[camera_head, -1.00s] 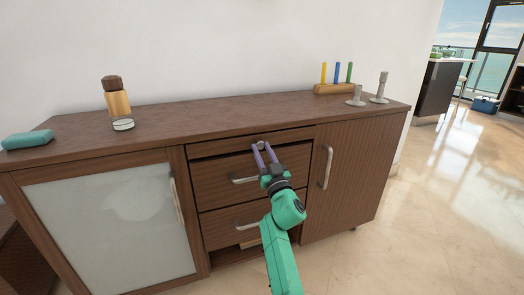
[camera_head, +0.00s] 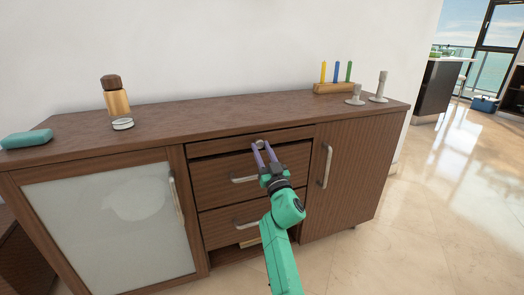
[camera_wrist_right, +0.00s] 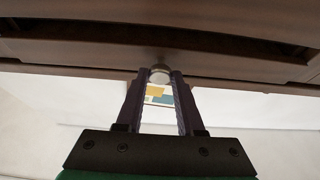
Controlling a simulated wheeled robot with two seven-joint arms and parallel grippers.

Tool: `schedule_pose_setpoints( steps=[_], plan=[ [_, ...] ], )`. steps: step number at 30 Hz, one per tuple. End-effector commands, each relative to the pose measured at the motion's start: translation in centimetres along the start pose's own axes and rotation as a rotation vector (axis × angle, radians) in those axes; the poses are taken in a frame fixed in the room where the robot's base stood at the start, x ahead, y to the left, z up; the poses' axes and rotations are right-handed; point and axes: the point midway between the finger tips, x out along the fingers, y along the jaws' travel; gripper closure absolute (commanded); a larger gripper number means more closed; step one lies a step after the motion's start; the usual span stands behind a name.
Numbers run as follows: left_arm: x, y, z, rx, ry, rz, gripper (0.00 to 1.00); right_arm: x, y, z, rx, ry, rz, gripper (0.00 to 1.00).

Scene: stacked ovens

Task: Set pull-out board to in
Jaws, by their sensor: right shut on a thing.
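The pull-out board (camera_head: 222,148) is the thin brown front above the drawers, just under the cabinet top. It looks close to flush with the cabinet front; I cannot tell exactly how far out it stands. Its small round metal knob (camera_head: 260,143) sits near the middle of its front. My right gripper (camera_head: 264,147) has its two purple fingers on either side of this knob and is shut on it. In the right wrist view the knob (camera_wrist_right: 160,74) shows between the fingertips (camera_wrist_right: 160,80). My left gripper is out of view.
Below the board are two drawers with bar handles (camera_head: 246,179). A glass door (camera_head: 110,225) is at left and a wooden door (camera_head: 345,180) at right. A bottle (camera_head: 116,98), a teal object (camera_head: 27,139) and candle holders (camera_head: 379,87) stand on top.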

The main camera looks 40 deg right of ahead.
Motion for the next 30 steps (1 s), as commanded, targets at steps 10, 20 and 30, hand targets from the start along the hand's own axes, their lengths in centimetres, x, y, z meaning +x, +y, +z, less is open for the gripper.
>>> schedule_pose_setpoints(
  steps=[10,20,30],
  plan=[
    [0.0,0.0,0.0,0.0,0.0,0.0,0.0,0.0,0.0,0.1,0.0,-0.002,0.0,1.0],
    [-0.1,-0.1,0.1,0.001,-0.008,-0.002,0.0,1.4,0.0,0.6,0.001,-0.001,0.0,1.0],
    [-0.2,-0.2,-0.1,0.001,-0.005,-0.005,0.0,1.4,0.0,0.5,0.0,0.0,0.001,0.33]
  ],
)
